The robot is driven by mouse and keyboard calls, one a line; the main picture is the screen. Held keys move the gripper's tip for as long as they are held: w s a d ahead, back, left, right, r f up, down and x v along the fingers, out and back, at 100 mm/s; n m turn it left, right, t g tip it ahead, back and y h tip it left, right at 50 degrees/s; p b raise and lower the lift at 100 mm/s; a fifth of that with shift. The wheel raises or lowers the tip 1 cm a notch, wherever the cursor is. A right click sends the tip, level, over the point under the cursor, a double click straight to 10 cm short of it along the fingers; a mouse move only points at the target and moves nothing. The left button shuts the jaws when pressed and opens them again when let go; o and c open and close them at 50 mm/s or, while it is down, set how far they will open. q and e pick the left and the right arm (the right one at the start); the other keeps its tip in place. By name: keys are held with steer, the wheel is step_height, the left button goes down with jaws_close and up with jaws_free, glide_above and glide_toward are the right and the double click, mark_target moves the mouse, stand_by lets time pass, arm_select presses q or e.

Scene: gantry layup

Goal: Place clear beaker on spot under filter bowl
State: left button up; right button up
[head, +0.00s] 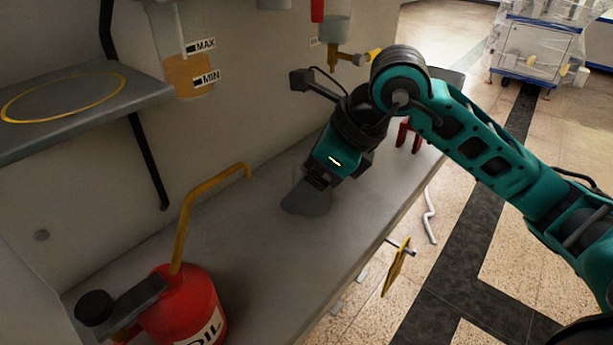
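My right gripper (307,197) reaches down over the grey bench from the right arm. A grey, smoky see-through shape, which looks like the clear beaker (320,205), is at its fingertips, low at the bench top. The fingers overlap it, and I cannot tell whether they are closed on it. A clear bowl with a brass drain fitting and yellow handle, likely the filter bowl (335,29), hangs on the wall above and behind the gripper. Any spot on the bench below it is hidden by my arm. My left gripper is out of view.
A red oil can (190,305) with a tall yellow spout stands at front left. A grey shelf (110,108) with a yellow ring juts out at left, near a MAX/MIN reservoir (187,75). Red objects (409,136) stand behind my gripper. A yellow tag (397,268) hangs at the bench edge.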

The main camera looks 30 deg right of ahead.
steer(key=shift+o, duration=0.7)
